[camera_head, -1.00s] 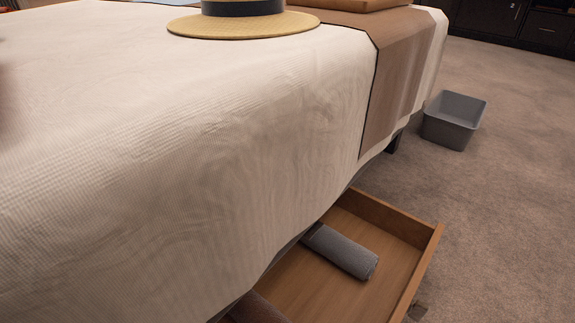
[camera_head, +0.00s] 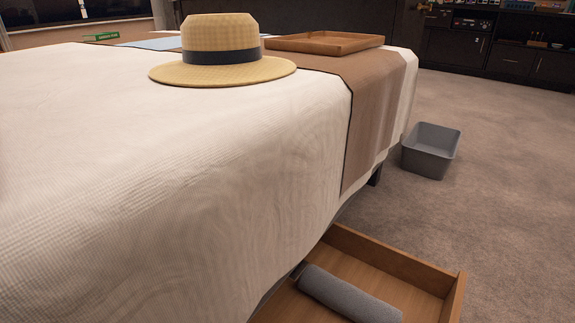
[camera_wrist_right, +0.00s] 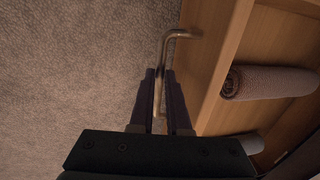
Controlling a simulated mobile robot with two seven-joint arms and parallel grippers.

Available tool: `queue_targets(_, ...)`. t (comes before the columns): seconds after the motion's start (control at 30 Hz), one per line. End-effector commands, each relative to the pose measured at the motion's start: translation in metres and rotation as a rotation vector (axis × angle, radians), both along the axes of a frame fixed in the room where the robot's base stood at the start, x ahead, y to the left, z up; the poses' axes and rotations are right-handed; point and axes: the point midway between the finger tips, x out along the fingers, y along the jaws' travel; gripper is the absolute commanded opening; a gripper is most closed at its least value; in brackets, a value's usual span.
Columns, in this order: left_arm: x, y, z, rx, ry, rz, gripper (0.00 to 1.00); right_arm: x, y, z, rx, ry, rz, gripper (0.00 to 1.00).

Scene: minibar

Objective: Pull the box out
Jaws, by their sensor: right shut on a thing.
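The wooden box (camera_head: 400,262) is a shallow open drawer, partly out from under the bed (camera_head: 230,200). In the head view its far wall and right front corner show; the near part is cut off below. The bed cover hides its inner end. A grey rolled towel (camera_head: 350,295) lies in it. In the right wrist view a metal handle (camera_wrist_right: 178,33) sticks out from the box front (camera_wrist_right: 217,60). My right gripper (camera_wrist_right: 160,78) is shut on the handle, one finger on each side. My left gripper is not in view.
A straw hat (camera_head: 222,55) and a wooden tray (camera_head: 325,42) are on the bed. A grey bin (camera_head: 431,150) stands on the carpet beyond the box. The carpet (camera_head: 510,200) right of the box is clear. A second roll (camera_wrist_right: 250,143) partly shows in the box.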

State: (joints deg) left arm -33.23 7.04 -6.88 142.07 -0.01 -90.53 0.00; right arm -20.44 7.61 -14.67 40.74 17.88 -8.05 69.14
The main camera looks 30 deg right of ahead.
Motion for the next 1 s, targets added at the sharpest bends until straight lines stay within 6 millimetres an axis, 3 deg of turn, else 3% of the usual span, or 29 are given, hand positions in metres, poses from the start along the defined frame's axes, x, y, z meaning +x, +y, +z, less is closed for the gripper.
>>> queue_targets(0.03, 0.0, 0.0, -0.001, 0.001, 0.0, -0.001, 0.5, -0.002, -0.001, -0.002, -0.003, 0.008, 0.0, 0.17)
queue_targets(0.3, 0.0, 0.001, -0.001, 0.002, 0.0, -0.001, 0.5, -0.001, -0.001, -0.001, -0.002, 0.005, 0.0, 0.45)
queue_targets(0.67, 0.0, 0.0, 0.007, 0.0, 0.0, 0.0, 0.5, -0.002, -0.001, 0.007, -0.001, 0.003, 0.0, 0.45)
queue_targets(1.0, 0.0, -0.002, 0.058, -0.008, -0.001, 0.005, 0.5, -0.011, -0.004, 0.061, -0.001, 0.004, 0.0, 0.45)
